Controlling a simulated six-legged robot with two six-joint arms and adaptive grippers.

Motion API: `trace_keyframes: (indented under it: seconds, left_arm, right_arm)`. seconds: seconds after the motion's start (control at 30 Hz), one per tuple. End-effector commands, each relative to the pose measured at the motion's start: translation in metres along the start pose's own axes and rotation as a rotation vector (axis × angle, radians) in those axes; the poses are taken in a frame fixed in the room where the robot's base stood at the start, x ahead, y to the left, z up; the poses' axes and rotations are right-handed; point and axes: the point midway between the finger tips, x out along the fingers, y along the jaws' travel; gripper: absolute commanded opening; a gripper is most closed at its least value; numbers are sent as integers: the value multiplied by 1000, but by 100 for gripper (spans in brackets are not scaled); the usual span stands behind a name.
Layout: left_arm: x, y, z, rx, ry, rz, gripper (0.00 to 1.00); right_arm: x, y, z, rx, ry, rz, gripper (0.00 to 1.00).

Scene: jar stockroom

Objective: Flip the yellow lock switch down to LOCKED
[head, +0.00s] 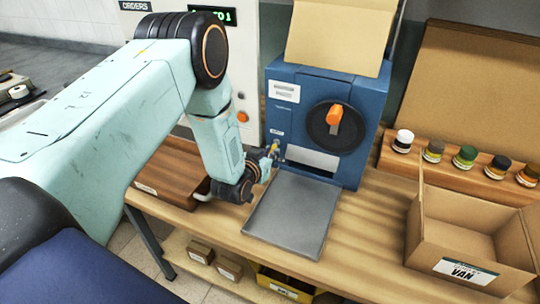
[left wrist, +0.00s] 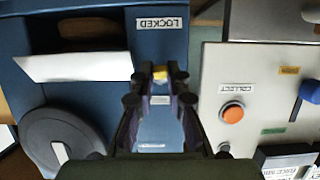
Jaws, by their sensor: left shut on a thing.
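The yellow lock switch (head: 275,147) is on the lower left of the front of a blue machine (head: 350,85). My left gripper (head: 266,160) is at the switch, its fingers closed around it. In the left wrist view, which is upside down, the yellow switch (left wrist: 158,72) shows between the two fingertips (left wrist: 160,76). The LOCKED label (left wrist: 162,23) is on the panel beyond them. The fingers hide much of the switch, and I cannot tell its lever position. My right gripper is not in view.
The machine has a black dial with an orange handle (head: 335,118) and a grey tray (head: 290,215) in front. A wooden box (head: 165,180) lies left of my gripper. Several small jars (head: 465,156) and an open carton (head: 465,235) stand right.

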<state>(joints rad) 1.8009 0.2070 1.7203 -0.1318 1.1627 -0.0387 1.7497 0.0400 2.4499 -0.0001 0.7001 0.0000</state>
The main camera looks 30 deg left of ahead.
Motion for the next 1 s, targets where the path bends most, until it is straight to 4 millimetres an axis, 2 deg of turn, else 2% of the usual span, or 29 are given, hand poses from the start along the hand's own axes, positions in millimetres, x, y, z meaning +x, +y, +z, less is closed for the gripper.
trace_keyframes:
  seconds: [0.03, 0.33, 0.37, 0.6, 1.0]
  left_arm:
    - [-2, 0, 6, 0, -13, 1, 0]
    - [-2, 0, 7, 0, -15, 1, 0]
    - [-2, 0, 7, 0, -15, 1, 17]
    - [-1, 0, 4, 0, -8, 1, 38]
    - [-7, 0, 2, -1, -4, 0, 38]
  right_arm:
    - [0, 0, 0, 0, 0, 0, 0]
    - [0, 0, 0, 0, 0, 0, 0]
    - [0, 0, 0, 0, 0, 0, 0]
    - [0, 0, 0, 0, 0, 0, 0]
    - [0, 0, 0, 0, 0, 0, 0]
